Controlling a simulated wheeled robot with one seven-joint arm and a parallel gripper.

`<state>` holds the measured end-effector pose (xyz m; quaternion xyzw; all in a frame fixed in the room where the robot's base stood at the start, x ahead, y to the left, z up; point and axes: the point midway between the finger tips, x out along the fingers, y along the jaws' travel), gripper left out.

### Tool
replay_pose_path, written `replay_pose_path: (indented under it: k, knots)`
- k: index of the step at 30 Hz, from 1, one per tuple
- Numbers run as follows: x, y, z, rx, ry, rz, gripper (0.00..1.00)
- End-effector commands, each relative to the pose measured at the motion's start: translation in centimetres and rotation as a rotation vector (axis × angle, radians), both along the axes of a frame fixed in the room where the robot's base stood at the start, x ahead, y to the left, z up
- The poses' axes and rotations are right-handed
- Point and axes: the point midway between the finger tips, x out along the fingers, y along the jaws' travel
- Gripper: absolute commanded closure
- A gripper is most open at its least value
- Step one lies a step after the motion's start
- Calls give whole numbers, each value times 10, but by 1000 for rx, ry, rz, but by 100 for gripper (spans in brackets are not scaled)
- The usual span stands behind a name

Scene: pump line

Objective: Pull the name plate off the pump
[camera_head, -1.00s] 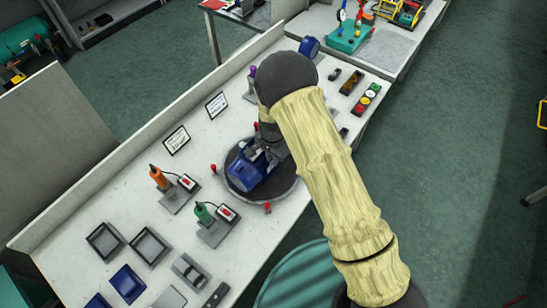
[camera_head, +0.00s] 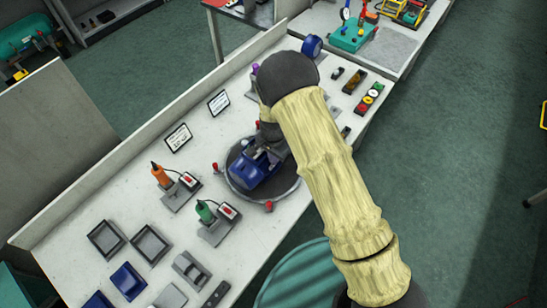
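The blue pump (camera_head: 250,170) sits on a dark round turntable (camera_head: 285,190) on the pale workbench. My arm, in a yellowish sleeve with a dark joint, reaches over the bench from the lower right and covers the right part of the pump. My gripper is hidden behind the arm at the pump, so its fingers do not show. I cannot make out the name plate; it is hidden or too small to tell.
Small red knobs (camera_head: 268,206) stand around the turntable. An orange-handled tool (camera_head: 160,174) and a green-handled tool (camera_head: 205,211) stand in holders to the left. Empty dark trays (camera_head: 106,240) and blue trays (camera_head: 128,281) lie at the front left. Two sign cards (camera_head: 178,138) stand along the back.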

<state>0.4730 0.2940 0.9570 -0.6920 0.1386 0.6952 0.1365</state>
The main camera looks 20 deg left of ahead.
Motion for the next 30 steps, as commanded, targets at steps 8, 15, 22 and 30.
replay_pose_path:
  k: [8, 15, 22, 30]
  knots:
    - [3, 2, 5, 5, -10, -1, 100]
    - [3, 1, 14, 4, -7, -1, 100]
    - [2, 1, 23, 3, -7, -1, 100]
    - [2, 1, 34, 3, -7, -1, 100]
